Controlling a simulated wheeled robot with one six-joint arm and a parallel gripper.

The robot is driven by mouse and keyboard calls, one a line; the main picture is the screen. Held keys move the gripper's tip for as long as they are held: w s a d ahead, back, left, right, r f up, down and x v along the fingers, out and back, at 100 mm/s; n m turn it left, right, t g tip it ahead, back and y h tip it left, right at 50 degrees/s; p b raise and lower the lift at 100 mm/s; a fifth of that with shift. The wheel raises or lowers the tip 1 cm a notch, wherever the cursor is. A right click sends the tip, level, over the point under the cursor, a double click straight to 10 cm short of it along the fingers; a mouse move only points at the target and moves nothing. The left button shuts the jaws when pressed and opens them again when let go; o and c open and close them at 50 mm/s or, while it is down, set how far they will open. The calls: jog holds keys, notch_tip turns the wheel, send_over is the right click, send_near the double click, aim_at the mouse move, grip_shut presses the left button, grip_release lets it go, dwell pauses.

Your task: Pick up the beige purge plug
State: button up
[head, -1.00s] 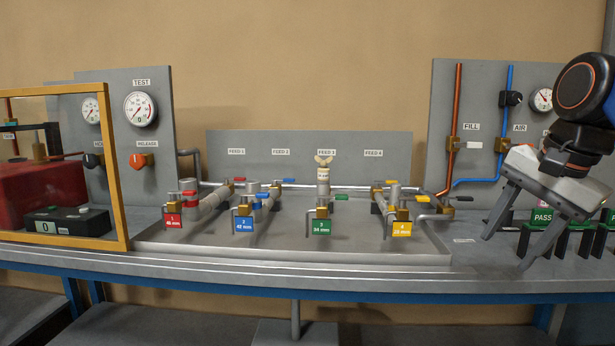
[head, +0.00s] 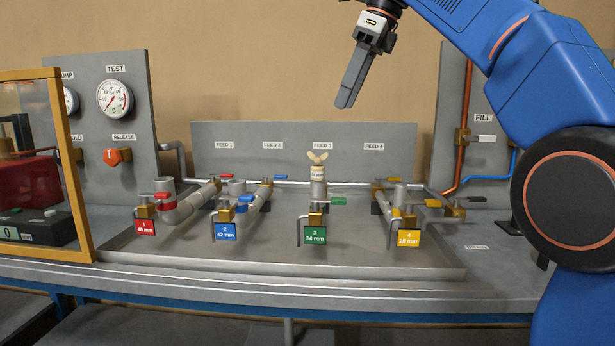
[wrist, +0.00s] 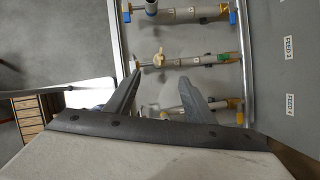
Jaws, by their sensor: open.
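The beige purge plug (head: 318,168) has a winged top and stands upright in the top of the vertical pipe at feed 3, behind the green 34 mm tag (head: 315,235). In the wrist view the plug (wrist: 159,58) shows just beyond the fingertips. My gripper (head: 346,104) is open and empty, fingers pointing down, above and slightly right of the plug in the head view. In the wrist view its two fingers (wrist: 162,82) are spread apart with nothing between them. The gap in depth between gripper and plug is hard to tell.
The feed pipes with red (head: 145,227), blue (head: 225,231) and yellow (head: 408,239) tags stand in a grey tray (head: 290,270). A back panel (head: 215,165) rises behind them. A yellow-framed case (head: 80,180) is at left. A fill panel (head: 452,120) stands at right, partly behind my arm.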

aim_at(322, 158)
jog(key=x, duration=1.2)
jog(key=shift+a, duration=0.1)
jog(key=shift+x, duration=2.65)
grip_shut()
notch_tip(322, 158, up, 10)
jog(key=shift+r, duration=0.1)
